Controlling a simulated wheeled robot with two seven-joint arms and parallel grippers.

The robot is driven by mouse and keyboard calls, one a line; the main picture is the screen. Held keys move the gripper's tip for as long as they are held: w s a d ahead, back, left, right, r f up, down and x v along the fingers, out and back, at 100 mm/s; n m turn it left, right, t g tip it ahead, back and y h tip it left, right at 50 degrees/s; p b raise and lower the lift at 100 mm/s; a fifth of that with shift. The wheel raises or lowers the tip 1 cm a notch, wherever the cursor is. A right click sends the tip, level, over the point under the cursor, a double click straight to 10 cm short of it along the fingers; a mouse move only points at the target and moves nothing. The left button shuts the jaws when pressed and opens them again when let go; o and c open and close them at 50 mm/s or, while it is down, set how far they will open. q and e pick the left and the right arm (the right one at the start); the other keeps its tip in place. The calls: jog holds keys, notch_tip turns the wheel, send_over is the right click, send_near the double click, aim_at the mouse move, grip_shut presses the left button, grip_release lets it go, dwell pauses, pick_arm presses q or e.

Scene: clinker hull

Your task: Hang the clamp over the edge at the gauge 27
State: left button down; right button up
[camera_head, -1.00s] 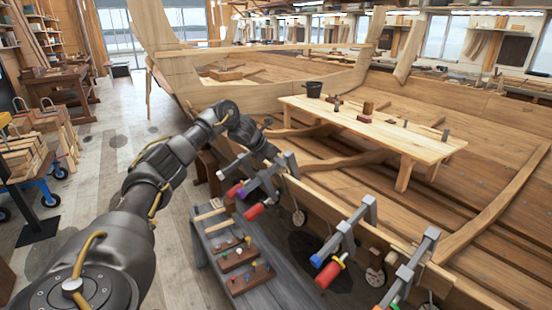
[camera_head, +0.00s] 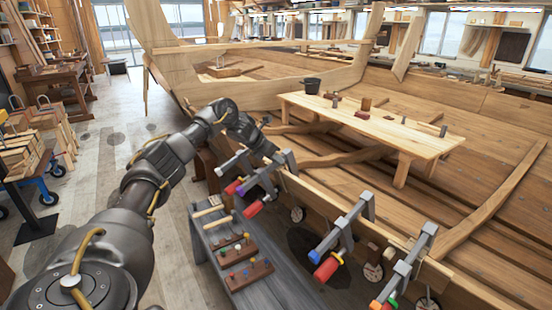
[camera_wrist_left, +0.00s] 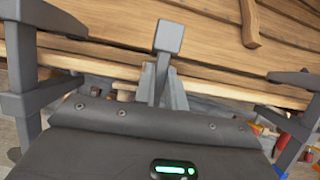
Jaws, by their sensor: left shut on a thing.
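My left gripper (camera_wrist_left: 158,85) is shut on a grey clamp (camera_wrist_left: 169,38), seen in the wrist view with its bar standing between the fingers, against the hull's top edge (camera_wrist_left: 100,62). In the head view the left gripper (camera_head: 272,152) is at the near plank, over the held clamp with a purple part (camera_head: 243,190) and red handle (camera_head: 252,209). Whether this clamp rests on the edge cannot be told. Round gauges (camera_head: 297,214) (camera_head: 372,272) sit along the hull side; their numbers are too small to read. My right gripper is not in view.
Another clamp (camera_head: 236,160) hangs close to the left of the held one. Two more (camera_head: 346,228) (camera_head: 410,265) hang along the edge to the right. A grey bench (camera_head: 270,290) with tool blocks (camera_head: 240,262) stands below. A plank table (camera_head: 375,128) stands inside the hull.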

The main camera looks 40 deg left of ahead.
pick_arm(q)
jog(key=shift+s+f, duration=0.15)
jog(key=shift+f, duration=0.05)
jog(key=c, duration=1.4)
grip_release()
jog(key=shift+r, duration=0.1)
jog(key=shift+o, duration=0.2)
jog(key=shift+s+r, duration=0.25)
jog(key=b+v, duration=0.2)
jog(key=v, duration=0.8)
